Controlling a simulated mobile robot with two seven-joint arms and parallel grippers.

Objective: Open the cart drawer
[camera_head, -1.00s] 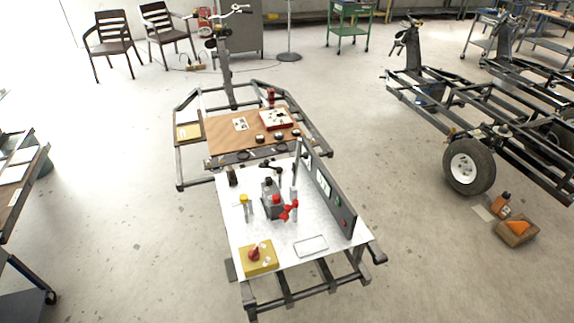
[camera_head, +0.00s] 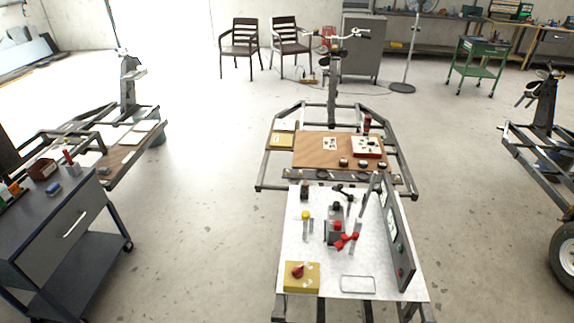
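A dark blue-grey cart (camera_head: 56,194) stands at the left edge of the head view. Its drawer (camera_head: 66,237) has a grey front with a light bar handle (camera_head: 75,223), and it looks closed. The drawer front faces right and toward me. Neither of my grippers shows in the view.
A metal frame with a white work plate (camera_head: 322,264) and a wooden board (camera_head: 320,150) stands ahead, right of centre. Another frame with a tan panel (camera_head: 122,165) stands behind the cart. The floor (camera_head: 200,240) between cart and plate is clear. A wheel (camera_head: 563,255) is at the right edge.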

